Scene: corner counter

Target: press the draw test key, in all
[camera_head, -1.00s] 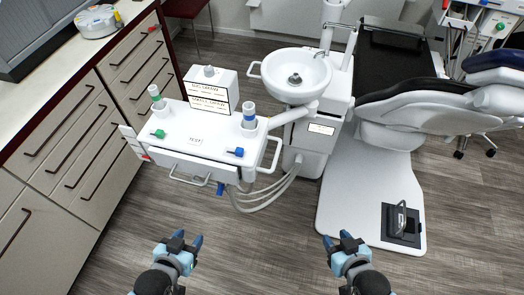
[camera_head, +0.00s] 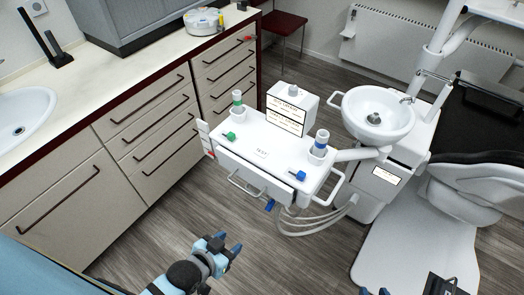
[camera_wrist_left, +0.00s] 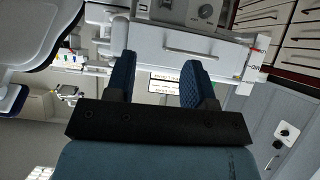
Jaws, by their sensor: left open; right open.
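A white dental cart (camera_head: 238,150) stands ahead of me with small dark lettering, possibly "TEST", on its top (camera_head: 262,153). A white box (camera_head: 291,110) with printed labels sits at its back edge. Green and blue taps (camera_head: 230,136) (camera_head: 298,175) and capped tubes stand on it. I cannot make out a separate draw test key. My left gripper (camera_head: 229,246) is open and empty, low over the floor and apart from the cart.
A drawer cabinet (camera_head: 150,120) with a counter stands at left. A white basin (camera_head: 378,112) and the dental chair (camera_head: 480,185) stand at right. Hoses (camera_head: 310,225) hang under the cart. The floor before the cart is clear.

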